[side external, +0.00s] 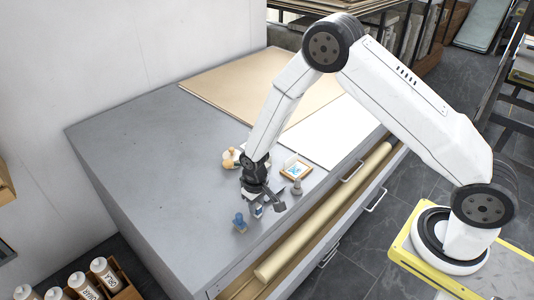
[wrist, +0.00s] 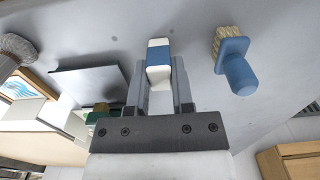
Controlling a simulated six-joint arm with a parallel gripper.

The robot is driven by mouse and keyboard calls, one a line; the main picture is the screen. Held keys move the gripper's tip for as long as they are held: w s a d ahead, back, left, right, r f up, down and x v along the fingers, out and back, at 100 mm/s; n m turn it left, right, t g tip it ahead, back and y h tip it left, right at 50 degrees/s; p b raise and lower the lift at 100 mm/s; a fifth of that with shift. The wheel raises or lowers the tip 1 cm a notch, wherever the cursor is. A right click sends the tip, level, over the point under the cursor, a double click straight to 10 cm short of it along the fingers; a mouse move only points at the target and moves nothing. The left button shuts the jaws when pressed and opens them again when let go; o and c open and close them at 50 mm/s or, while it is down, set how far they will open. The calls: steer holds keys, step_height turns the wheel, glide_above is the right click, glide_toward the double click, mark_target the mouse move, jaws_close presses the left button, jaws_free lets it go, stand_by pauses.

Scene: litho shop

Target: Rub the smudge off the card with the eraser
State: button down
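A white eraser with a blue sleeve (wrist: 158,55) sits between the two fingers of my gripper (wrist: 160,85) in the wrist view, both fingers against its sides. In the side view the eraser (side external: 258,211) shows small under my gripper (side external: 256,200), low over the grey cabinet top; I cannot tell if it touches. A small white card with a blue picture (side external: 293,169) lies in a wooden frame or tray to the right and behind the gripper. It shows partly at the left of the wrist view (wrist: 17,87). I cannot make out a smudge on it.
A dark grey flat piece (side external: 280,205) and a grey knobbed item (side external: 297,188) stand close on the right. A wooden-looking item (side external: 229,157) is behind. The cabinet top (side external: 150,145) is clear on the left.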

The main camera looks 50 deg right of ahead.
mark_target(257, 204)
steer(key=shift+r, duration=0.2)
steer(key=shift+r, duration=2.3)
steer(key=shift+d, duration=0.15)
